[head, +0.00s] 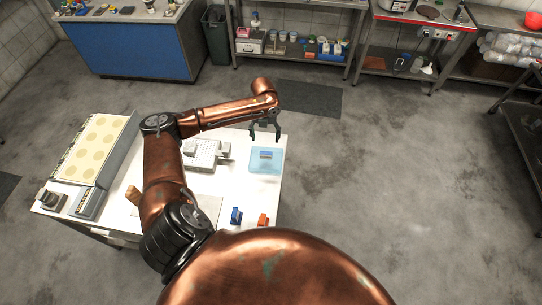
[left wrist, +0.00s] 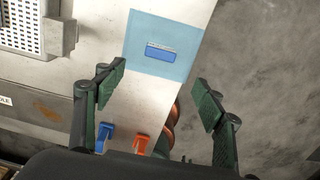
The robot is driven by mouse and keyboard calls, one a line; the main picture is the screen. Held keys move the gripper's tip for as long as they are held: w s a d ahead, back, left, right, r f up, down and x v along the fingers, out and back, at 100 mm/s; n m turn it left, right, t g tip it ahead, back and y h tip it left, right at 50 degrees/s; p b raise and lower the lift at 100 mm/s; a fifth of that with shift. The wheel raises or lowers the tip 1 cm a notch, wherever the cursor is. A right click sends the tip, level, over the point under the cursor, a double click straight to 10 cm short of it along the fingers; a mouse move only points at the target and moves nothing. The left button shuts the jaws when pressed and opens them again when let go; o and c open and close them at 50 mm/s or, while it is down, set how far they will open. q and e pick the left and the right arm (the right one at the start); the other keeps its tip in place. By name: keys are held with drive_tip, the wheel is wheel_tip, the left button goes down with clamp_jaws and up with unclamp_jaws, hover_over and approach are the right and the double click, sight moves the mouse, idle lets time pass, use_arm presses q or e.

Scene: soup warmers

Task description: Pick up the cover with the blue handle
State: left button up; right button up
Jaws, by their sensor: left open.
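A pale blue square piece (head: 278,165) lies on the right part of the white table, with a blue block (head: 265,155) at its middle. In the left wrist view the square (left wrist: 140,30) and its blue block (left wrist: 172,55) show just beyond my fingertips. A small upright blue handle-like piece (head: 236,215) and an orange one (head: 263,219) stand near the table's near edge. What the blue upright piece (left wrist: 103,136) is attached to cannot be told. My left gripper (head: 265,137) is open and empty, above the far side of the square. My right gripper is not in view.
A white perforated rack (head: 201,155) with grey blocks stands left of the square. A long tray with pale round spots (head: 93,150) lies at the table's left. The floor (head: 400,180) to the right is clear. Shelves stand at the back.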

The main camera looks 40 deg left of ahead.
use_arm(q)
drive_tip(key=b, duration=0.5)
hover_over(266, 153)
drive_tip(key=f, duration=0.5)
drive_tip(key=shift+w+f, duration=0.3)
drive_tip(key=shift+f, duration=0.5)
wheel_tip(266, 153, down, 2)
drive_tip(key=shift+f, duration=0.15)
drive_tip(key=f, duration=0.2)
drive_tip(key=f+p, duration=0.1)
drive_tip(key=f, duration=0.1)
drive_tip(key=shift+s, duration=0.25)
drive_tip(key=shift+a+f, duration=0.1)
drive_tip(key=shift+f, duration=0.35)
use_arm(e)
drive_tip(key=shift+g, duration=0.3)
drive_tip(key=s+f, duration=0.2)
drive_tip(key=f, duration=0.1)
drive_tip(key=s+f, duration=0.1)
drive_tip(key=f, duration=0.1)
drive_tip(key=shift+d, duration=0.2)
use_arm(q)
drive_tip(key=shift+c, duration=0.5)
drive_tip(key=shift+r, duration=0.1)
drive_tip(key=c, duration=1.2)
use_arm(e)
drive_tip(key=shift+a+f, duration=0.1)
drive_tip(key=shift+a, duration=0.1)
